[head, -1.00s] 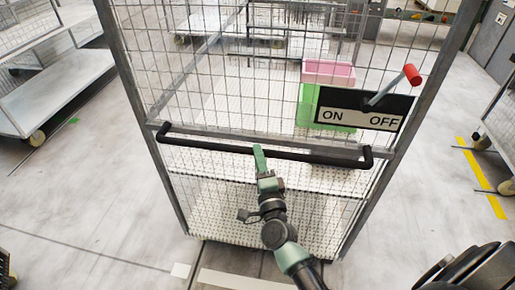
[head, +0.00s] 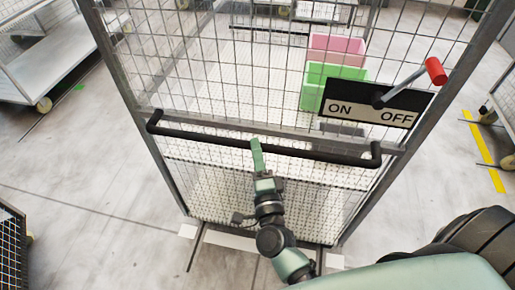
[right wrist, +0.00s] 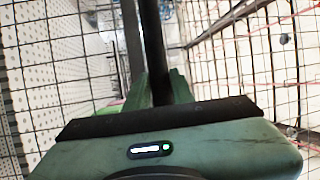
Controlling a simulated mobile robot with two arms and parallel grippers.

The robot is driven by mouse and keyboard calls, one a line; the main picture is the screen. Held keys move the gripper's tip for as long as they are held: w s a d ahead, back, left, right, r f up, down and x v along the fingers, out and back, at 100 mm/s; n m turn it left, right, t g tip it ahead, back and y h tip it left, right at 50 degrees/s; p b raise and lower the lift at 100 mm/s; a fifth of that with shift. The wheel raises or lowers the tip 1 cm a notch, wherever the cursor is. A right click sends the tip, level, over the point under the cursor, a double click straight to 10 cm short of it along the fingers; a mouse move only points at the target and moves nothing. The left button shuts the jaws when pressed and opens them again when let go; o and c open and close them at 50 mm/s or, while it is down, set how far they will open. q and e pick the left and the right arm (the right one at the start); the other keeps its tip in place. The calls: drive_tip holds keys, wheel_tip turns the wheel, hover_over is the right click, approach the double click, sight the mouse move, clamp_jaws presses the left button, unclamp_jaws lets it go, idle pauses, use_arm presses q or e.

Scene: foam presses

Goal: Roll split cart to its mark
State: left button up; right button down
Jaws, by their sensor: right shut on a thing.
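The cart is a tall grey-framed wire-mesh cage (head: 160,175) with a white perforated floor, filling the middle of the head view. A black push handle (head: 320,156) runs across its near side. My right gripper (head: 257,150) is shut on this handle left of its middle. In the right wrist view the dark bar (right wrist: 150,45) runs between the fingers (right wrist: 160,88). A white floor strip (head: 232,240) lies just in front of the cart's near bottom edge, with a white square (head: 187,231) to its left and another (head: 334,261) to its right. My left gripper is not in view.
An ON/OFF plate (head: 365,113) with a red-tipped lever (head: 436,70) is on the cart's near side. A pink bin (head: 335,47) and green bin (head: 314,85) show through the mesh. A shelf cart (head: 50,70) stands left, a dark basket (head: 12,245) lower left, and yellow tape (head: 484,150) right.

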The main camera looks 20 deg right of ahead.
drive_tip(key=shift+a+r, duration=0.1)
drive_tip(key=shift+r, duration=0.3)
drive_tip(key=c, duration=1.2)
unclamp_jaws()
drive_tip(key=shift+a, duration=0.1)
drive_tip(key=shift+s+a+f, duration=0.1)
drive_tip(key=shift+s, duration=0.05)
drive_tip(key=b+v, duration=0.2)
drive_tip(key=v, duration=0.5)
drive_tip(key=shift+s+b, duration=0.35)
drive_tip(key=shift+a, duration=0.15)
